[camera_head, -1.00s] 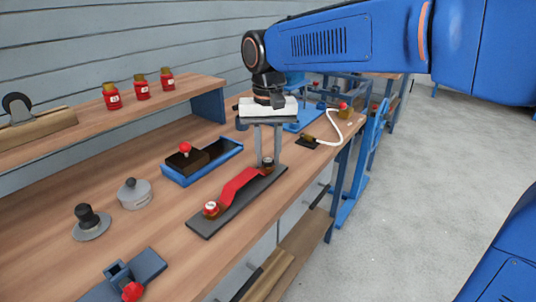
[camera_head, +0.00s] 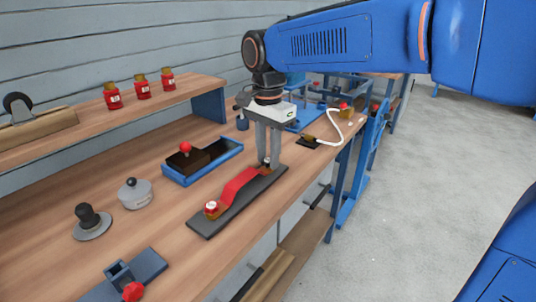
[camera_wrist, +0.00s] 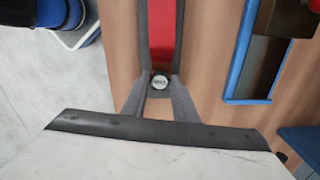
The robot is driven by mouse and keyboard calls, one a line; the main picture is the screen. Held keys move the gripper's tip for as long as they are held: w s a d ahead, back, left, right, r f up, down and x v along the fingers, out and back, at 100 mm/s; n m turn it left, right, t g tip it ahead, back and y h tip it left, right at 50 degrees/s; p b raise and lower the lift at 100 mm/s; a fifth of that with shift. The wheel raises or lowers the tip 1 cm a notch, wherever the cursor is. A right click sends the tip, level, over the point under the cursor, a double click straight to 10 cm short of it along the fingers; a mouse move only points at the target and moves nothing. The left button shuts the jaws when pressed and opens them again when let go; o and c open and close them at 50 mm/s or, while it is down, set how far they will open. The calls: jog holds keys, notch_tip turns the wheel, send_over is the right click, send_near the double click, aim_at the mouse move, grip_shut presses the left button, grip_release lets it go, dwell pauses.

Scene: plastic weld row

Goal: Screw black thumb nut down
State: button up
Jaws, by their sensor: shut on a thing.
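A dark base plate (camera_head: 205,226) lies on the bench with a red arched strip (camera_head: 238,186) along it. A small dark thumb nut (camera_head: 267,161) stands at the strip's far end. In the wrist view its round pale top (camera_wrist: 160,82) shows between the fingers. My gripper (camera_head: 268,162) points down over that end and is shut on the thumb nut, one finger on each side. The fingers hide the nut's sides and the thread under it. A second fastener, red with a white top (camera_head: 211,206), sits at the strip's near end.
A blue tray (camera_head: 228,149) with a dark block and red knob lies left of the plate. A grey lidded pot (camera_head: 134,194) and a black-knobbed disc (camera_head: 91,222) stand nearer. A white hose (camera_head: 335,125) lies behind, right. The bench's right edge is close to the plate.

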jog(key=o, duration=1)
jog(key=shift+n, duration=0.3)
jog(key=n, duration=0.4)
jog(key=shift+n, duration=0.3)
jog(key=n, duration=0.4)
jog(key=shift+d+n, duration=0.1)
jog(key=shift+n, duration=0.3)
jog(key=n, duration=0.4)
jog(key=shift+f+n, duration=0.1)
jog(key=shift+n, duration=0.3)
jog(key=shift+s+n, duration=0.1)
jog(key=shift+n, duration=0.9)
jog(key=n, duration=0.6)
